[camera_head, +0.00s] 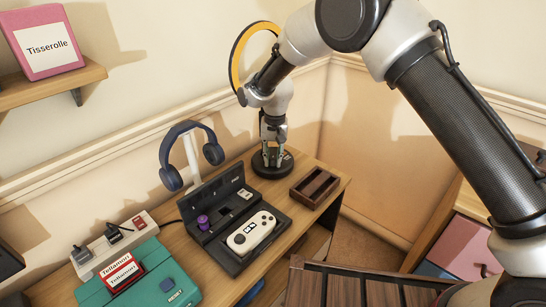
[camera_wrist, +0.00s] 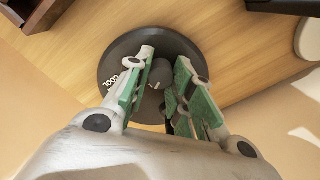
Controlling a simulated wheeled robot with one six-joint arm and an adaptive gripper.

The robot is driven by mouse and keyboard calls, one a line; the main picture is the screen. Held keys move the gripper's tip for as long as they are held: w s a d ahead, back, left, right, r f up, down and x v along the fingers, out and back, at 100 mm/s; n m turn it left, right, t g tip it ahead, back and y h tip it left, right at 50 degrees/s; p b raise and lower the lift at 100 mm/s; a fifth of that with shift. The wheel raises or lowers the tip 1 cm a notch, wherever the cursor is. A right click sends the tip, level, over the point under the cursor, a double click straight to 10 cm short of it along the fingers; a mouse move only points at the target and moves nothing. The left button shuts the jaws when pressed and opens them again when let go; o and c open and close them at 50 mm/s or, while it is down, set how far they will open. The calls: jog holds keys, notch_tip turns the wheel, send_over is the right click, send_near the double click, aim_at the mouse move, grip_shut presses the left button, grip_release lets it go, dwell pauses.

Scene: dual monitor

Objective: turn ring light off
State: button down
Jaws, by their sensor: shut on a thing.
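The ring light's ring (camera_head: 236,64) shows a yellow-orange face with a dark rim, partly hidden behind my arm at the back wall. Its round black base (camera_head: 262,171) stands on the desk's far right end. In the wrist view the base (camera_wrist: 115,58) is a dark disc with white lettering at its left, reading something like "COOL". A dark knob (camera_wrist: 160,76) with a light mark rises from it. My gripper (camera_head: 273,150) points down over the base. In the wrist view my gripper (camera_wrist: 164,69) has its green-padded fingers shut on the knob from both sides.
An empty brown wooden tray (camera_head: 315,187) stands right of the base. A black console dock with a white controller (camera_head: 251,233) lies in front. Blue headphones (camera_head: 190,150) hang on a stand at left. A teal box (camera_head: 140,280) and a power strip (camera_head: 113,242) are farther left.

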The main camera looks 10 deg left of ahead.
aim_at(275, 158)
dwell(0.5)
jog(key=c, duration=1.2)
grip_release()
notch_tip(275, 158, up, 12)
jog(key=shift+d, duration=0.25)
jog(key=shift+w, duration=0.1)
